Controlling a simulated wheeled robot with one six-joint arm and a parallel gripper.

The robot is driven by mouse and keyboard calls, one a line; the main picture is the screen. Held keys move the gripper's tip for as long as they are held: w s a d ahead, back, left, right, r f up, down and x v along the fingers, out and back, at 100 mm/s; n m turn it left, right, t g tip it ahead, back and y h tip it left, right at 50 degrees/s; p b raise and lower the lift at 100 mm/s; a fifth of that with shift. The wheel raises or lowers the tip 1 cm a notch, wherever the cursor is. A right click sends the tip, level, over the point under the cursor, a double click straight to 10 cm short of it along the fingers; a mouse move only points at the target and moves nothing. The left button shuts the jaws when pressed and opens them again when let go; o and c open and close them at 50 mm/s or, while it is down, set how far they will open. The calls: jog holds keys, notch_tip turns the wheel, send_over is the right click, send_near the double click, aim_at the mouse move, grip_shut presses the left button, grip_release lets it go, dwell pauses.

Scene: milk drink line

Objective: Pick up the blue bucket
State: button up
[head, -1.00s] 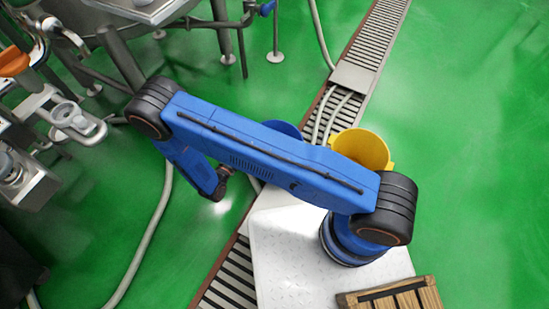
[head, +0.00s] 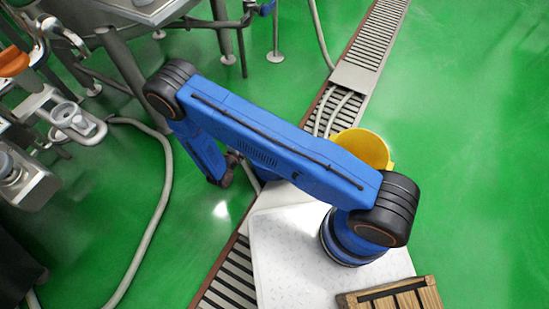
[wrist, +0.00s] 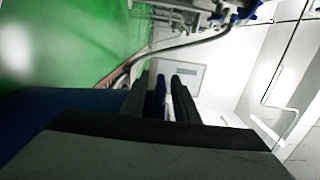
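In the wrist view the two dark fingers of my gripper (wrist: 162,98) stand apart, with a gap between them. A narrow dark blue strip (wrist: 160,88) shows in this gap. It may be part of the blue bucket, and I cannot tell whether the fingers touch it. A large dark blue area fills the lower left of that view; I cannot tell whether it is the bucket. In the head view my blue arm covers the spot where the bucket's rim showed earlier, and my fingers are hidden there too.
A yellow bucket (head: 364,147) stands just behind my arm, beside the floor drain grate (head: 363,58). A wooden crate (head: 398,297) is at the bottom right. Metal machinery (head: 75,120) and a grey hose (head: 152,225) are at the left. Green floor is clear on the right.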

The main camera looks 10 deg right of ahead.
grip_shut()
jog(key=shift+f, duration=0.1)
dwell(1.1)
